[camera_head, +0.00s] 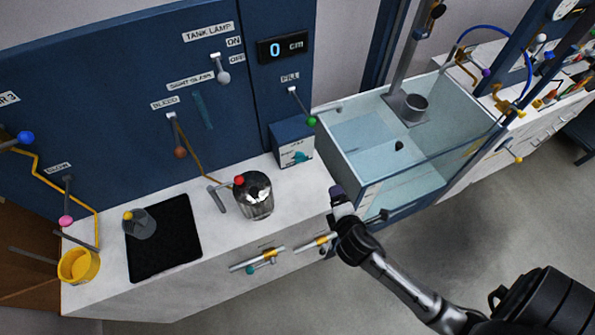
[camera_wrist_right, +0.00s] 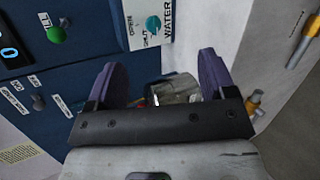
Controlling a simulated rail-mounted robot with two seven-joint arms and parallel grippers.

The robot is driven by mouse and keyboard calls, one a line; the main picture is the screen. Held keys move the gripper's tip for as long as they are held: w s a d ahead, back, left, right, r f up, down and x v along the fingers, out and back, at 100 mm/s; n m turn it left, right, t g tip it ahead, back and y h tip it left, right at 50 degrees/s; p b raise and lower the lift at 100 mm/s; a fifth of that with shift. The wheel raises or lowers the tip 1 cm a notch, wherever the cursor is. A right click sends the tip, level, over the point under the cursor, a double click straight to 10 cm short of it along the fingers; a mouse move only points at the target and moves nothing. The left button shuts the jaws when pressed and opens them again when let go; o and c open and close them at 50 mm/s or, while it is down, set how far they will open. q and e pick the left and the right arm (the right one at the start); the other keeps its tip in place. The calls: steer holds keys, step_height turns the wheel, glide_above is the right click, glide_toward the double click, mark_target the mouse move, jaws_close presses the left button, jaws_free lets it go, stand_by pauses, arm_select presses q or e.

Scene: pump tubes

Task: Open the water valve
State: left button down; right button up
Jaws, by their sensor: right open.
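The water valve is a teal handle (camera_head: 299,157) on the white label of a small blue box (camera_head: 290,133) at the back of the counter, left of the glass tank. In the right wrist view the teal handle (camera_wrist_right: 153,24) lies on a label reading OPEN, SHUT and WATER, beyond the fingertips. My right gripper (camera_head: 337,192) is in front of the box, near the counter's front edge and apart from the handle. In its wrist view the purple fingers (camera_wrist_right: 165,72) are spread, and nothing is gripped. My left gripper is out of view.
A glass jar with a red knob (camera_head: 256,199) stands left of my right gripper. It seems to show between the fingers in the wrist view. The water tank (camera_head: 378,170) is on the right. A green FILL lever (camera_head: 311,121) hangs above the box. A black mat (camera_head: 175,245) lies left.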

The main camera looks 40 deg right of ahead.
mark_target(302, 161)
steer(key=w+f+n+t+b, duration=0.2)
steer(key=w+f+n+b, duration=0.1)
steer(key=n, duration=0.2)
steer(key=w+d+f+n+t+y+b, duration=0.1)
steer(key=w+f+n+t+b, duration=0.1)
steer(key=n, duration=0.3)
steer(key=w+f+n+t+b, duration=0.2)
steer(key=w+f+n+b, duration=0.2)
steer(key=n+b, duration=0.1)
steer(key=shift+w+d+f+n, duration=0.3)
steer(key=shift+d+f+n, duration=0.1)
steer(key=shift+n, duration=0.1)
steer(key=shift+w+f+n+y, duration=0.3)
steer(key=shift+w+n+y, duration=0.2)
steer(key=shift+n, duration=0.4)
arm_select(q)
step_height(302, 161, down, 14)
steer(key=b, duration=0.1)
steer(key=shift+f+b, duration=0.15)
steer(key=shift+b, duration=0.25)
arm_select(e)
steer(key=x, duration=1.3)
steer(key=shift+w+a+r, duration=0.15)
steer(key=shift+w+r, duration=0.05)
steer(key=shift+w, duration=0.15)
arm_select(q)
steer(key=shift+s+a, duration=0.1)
arm_select(e)
steer(key=c, duration=0.9)
steer(key=shift+c, duration=0.2)
